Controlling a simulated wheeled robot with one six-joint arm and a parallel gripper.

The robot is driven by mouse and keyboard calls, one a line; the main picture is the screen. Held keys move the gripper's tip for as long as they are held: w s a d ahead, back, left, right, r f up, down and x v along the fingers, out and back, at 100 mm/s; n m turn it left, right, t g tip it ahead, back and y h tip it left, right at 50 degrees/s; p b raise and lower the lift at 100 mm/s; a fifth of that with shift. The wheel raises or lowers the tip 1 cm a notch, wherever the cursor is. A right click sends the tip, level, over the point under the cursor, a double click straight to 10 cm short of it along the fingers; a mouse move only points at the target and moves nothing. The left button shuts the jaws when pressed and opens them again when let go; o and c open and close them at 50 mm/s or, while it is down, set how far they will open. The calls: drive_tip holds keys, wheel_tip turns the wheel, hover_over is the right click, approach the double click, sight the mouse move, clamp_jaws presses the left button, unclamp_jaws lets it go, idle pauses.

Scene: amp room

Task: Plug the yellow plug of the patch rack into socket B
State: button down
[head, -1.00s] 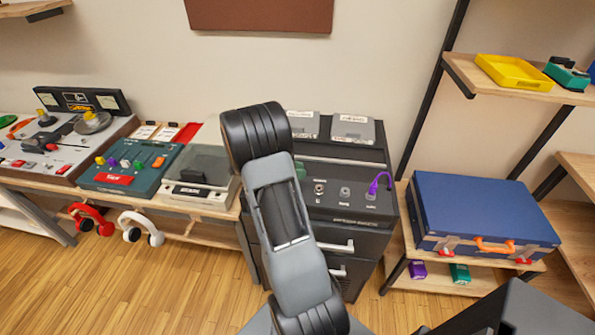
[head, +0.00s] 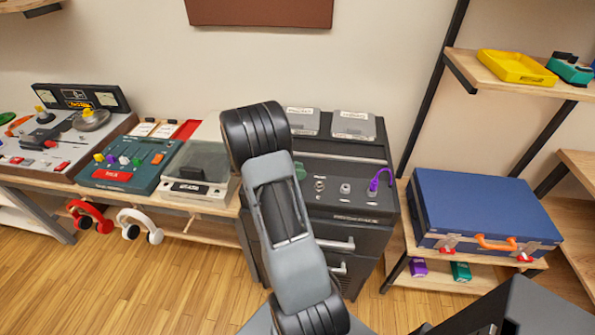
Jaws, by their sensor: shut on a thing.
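The patch rack (head: 350,202) is a black cabinet with a sloped front panel, standing behind my arm in the head view. Its panel shows a few round sockets in a row, with labels too small to read, so I cannot tell which is socket B. A purple plug with a curved cable (head: 380,180) stands at the right socket. The yellow plug is not visible. My arm covers the left part of the rack, and my gripper is hidden behind it.
Two grey boxes (head: 354,126) lie on the rack's top. A blue case (head: 485,210) sits on the shelf to the right. A turntable with a clear lid (head: 200,165) and a teal mixer (head: 130,165) stand to the left. Red headphones (head: 90,215) hang below the bench.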

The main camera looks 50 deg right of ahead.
drive_tip(key=shift+f, duration=0.15)
drive_tip(key=c, duration=0.9)
unclamp_jaws()
drive_tip(key=b+v, duration=0.1)
drive_tip(key=v, duration=1.2)
drive_tip(key=shift+w+a, duration=0.15)
drive_tip(key=shift+a, duration=0.2)
